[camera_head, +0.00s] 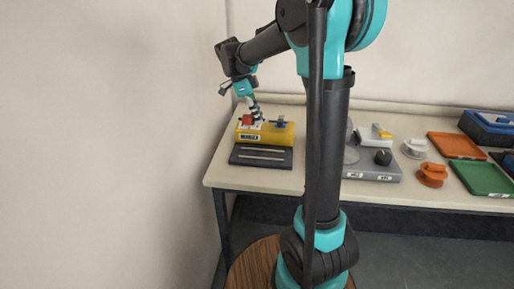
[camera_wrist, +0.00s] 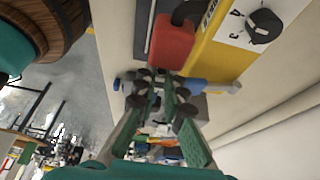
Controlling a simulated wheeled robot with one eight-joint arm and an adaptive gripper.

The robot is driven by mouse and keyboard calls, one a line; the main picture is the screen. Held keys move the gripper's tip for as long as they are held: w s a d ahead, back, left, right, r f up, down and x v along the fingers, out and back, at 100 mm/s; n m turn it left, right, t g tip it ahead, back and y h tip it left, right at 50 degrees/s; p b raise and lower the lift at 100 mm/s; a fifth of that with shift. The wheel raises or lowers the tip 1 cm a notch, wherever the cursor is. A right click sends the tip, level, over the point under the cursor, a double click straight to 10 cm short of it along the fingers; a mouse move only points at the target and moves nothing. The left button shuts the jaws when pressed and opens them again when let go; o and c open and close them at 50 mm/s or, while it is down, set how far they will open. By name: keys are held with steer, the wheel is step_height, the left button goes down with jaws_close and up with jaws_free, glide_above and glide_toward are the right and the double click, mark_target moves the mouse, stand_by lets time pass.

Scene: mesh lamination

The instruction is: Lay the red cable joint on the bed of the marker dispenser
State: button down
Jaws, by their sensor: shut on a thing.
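The red cable joint (camera_wrist: 172,42) is a red block with a dark cable end, at the tips of my gripper (camera_wrist: 160,78) in the wrist view. My gripper is shut on it. In the head view the red cable joint (camera_head: 247,120) shows over the left part of the yellow marker dispenser (camera_head: 268,137), with my gripper (camera_head: 257,115) beside it. The marker dispenser's yellow body also shows in the wrist view (camera_wrist: 212,58). I cannot tell whether the joint touches the bed, which is partly hidden by the joint and fingers.
A dark slab (camera_head: 261,157) with pale strips lies in front. A grey unit (camera_head: 372,172) with a black knob stands to the right, then orange parts (camera_head: 432,174) and trays. A wall is close at left.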

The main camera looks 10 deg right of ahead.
mark_target(246, 122)
step_height(246, 122, down, 14)
steer(key=shift+r, duration=0.1)
stand_by(0.4)
steer(key=c, duration=2)
jaws_free()
steer(key=shift+c, duration=0.2)
steer(key=shift+o, duration=0.7)
steer(key=v, duration=1.2)
